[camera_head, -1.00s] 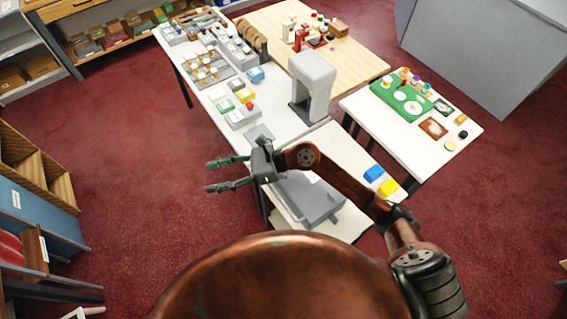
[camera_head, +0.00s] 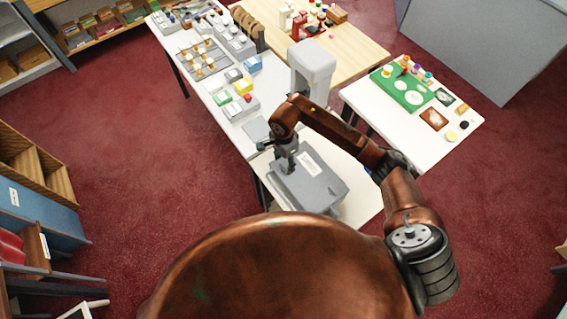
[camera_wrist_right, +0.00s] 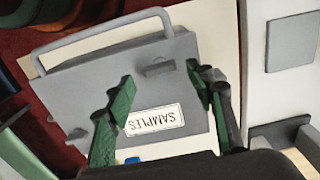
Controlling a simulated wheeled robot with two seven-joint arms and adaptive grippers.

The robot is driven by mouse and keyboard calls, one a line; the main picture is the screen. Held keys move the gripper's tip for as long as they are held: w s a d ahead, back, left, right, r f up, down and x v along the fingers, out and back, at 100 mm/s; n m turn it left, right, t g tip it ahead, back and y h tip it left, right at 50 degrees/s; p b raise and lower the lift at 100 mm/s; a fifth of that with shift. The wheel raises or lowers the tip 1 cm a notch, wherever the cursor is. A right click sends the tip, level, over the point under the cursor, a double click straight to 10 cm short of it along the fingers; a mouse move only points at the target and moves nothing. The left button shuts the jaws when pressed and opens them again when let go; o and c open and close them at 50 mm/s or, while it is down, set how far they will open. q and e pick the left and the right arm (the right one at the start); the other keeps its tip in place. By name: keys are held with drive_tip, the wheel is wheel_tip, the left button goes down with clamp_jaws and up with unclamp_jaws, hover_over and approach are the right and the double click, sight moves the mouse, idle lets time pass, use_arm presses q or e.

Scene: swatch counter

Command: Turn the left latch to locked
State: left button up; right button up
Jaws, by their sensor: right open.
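The grey case (camera_head: 325,190) with a white SAMPLES label (camera_wrist_right: 154,119) lies on the white table in front of me. The right wrist view shows its lid, a carrying handle (camera_wrist_right: 100,35) and two small grey latches. My right gripper (camera_head: 278,160) is over the case, pointing down. Its green-padded fingers (camera_wrist_right: 160,85) are open and empty, with the middle latch seen between and just beyond their tips; contact cannot be told. My left gripper is out of view.
A grey arch-shaped machine (camera_head: 313,70) stands behind the case. Button boxes (camera_head: 240,106) stand on the long counter at the upper left. A side table (camera_head: 455,140) with a green tray (camera_head: 402,90) is at the right.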

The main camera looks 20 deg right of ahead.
sight(284, 170)
drive_tip(key=shift+a+f, duration=0.1)
drive_tip(key=shift+f, duration=1.05)
drive_tip(key=shift+c, duration=0.7)
drive_tip(key=c, duration=1)
